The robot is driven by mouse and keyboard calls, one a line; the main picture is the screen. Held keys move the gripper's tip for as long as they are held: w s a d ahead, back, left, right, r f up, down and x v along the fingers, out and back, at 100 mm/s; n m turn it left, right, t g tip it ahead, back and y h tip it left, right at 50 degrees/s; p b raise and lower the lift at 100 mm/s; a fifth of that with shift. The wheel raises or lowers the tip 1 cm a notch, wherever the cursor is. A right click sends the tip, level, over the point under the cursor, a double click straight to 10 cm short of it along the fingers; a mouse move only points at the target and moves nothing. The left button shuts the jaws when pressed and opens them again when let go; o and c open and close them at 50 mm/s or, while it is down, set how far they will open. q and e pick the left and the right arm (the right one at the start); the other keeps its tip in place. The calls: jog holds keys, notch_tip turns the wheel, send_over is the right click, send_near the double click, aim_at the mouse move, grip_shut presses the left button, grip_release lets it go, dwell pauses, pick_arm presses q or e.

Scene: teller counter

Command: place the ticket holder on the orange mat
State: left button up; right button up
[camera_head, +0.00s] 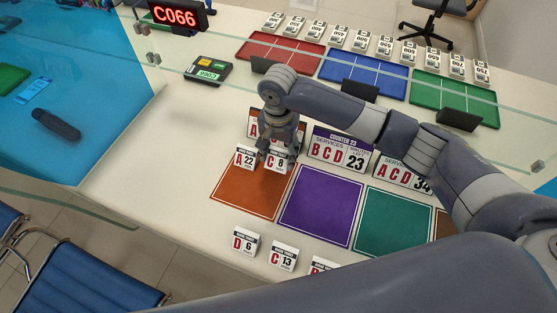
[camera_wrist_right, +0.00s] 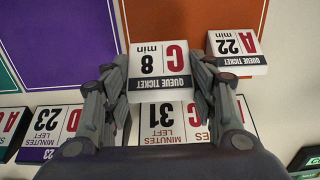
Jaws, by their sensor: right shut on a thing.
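The ticket holder marked C 8 (camera_head: 278,161) is between the fingers of my right gripper (camera_head: 277,152), at the back part of the orange mat (camera_head: 245,195). In the right wrist view the ticket holder (camera_wrist_right: 158,68) shows upside down, with the gripper's fingers (camera_wrist_right: 158,85) shut on its two sides. Whether its base touches the mat is hard to tell. A second ticket holder marked A 22 (camera_head: 245,158) stands beside it on the left, on the mat's back edge. My left gripper is not in view.
A counter sign (camera_head: 256,122) stands close behind the gripper, partly hidden. The purple mat (camera_head: 321,205) and green mat (camera_head: 396,222) lie to the right. More ticket holders (camera_head: 245,242) stand in front. The front of the orange mat is clear.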

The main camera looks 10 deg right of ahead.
aim_at(279, 161)
jog(key=shift+f, duration=1.85)
jog(key=shift+f, duration=0.1)
jog(key=o, duration=1.1)
jog(key=shift+c, duration=0.2)
notch_tip(279, 161, up, 12)
jog(key=shift+r+b, duration=0.15)
jog(key=shift+b, duration=0.3)
jog(key=shift+s, duration=0.1)
